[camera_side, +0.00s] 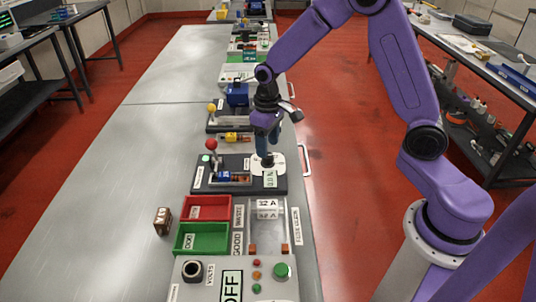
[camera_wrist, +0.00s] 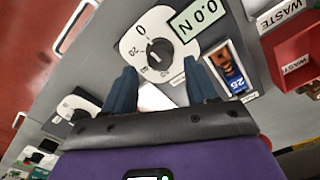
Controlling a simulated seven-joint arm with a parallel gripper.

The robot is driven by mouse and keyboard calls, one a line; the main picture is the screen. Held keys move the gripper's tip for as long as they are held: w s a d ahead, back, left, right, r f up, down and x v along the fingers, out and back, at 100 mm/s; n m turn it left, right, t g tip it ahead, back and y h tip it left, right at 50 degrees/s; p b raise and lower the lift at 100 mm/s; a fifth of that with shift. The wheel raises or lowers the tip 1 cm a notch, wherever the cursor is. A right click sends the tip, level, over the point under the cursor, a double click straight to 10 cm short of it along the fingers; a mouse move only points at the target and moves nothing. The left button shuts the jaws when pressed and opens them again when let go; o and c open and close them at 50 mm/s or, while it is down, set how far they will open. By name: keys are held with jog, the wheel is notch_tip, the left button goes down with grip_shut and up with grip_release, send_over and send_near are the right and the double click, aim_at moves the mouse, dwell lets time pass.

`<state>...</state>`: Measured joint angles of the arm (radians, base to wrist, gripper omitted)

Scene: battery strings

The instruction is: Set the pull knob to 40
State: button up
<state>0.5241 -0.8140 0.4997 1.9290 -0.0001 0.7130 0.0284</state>
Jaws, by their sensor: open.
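The pull knob (camera_wrist: 158,50) is a dark knob on a white round dial (camera_wrist: 134,40) with printed numbers, among them 0 and 20. Its pointer direction is hard to read. The display (camera_wrist: 200,18) beside it reads 0.0 N. In the side view the dial (camera_side: 280,161) sits on the dark tester base (camera_side: 205,187), and the display (camera_side: 270,180) is in front of it. My gripper (camera_side: 266,160) points down over the dial and hides most of the knob there. In the wrist view my gripper (camera_wrist: 160,65) is open, its fingertips apart on either side just short of the knob.
A battery (camera_wrist: 228,70) lies in the tester's slot, near the red-ball lever (camera_side: 211,145). Red (camera_side: 207,200) and green (camera_side: 202,226) bins, a small brown block (camera_side: 163,220) and a control box (camera_side: 205,290) stand nearer the camera. The table's left side is clear.

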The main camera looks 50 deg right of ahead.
aim_at(268, 159)
jog(key=shift+f, duration=0.15)
jog(key=shift+f, duration=1.7)
jog(key=c, duration=0.9)
jog(key=n, duration=0.5)
jog(key=shift+n, duration=0.4)
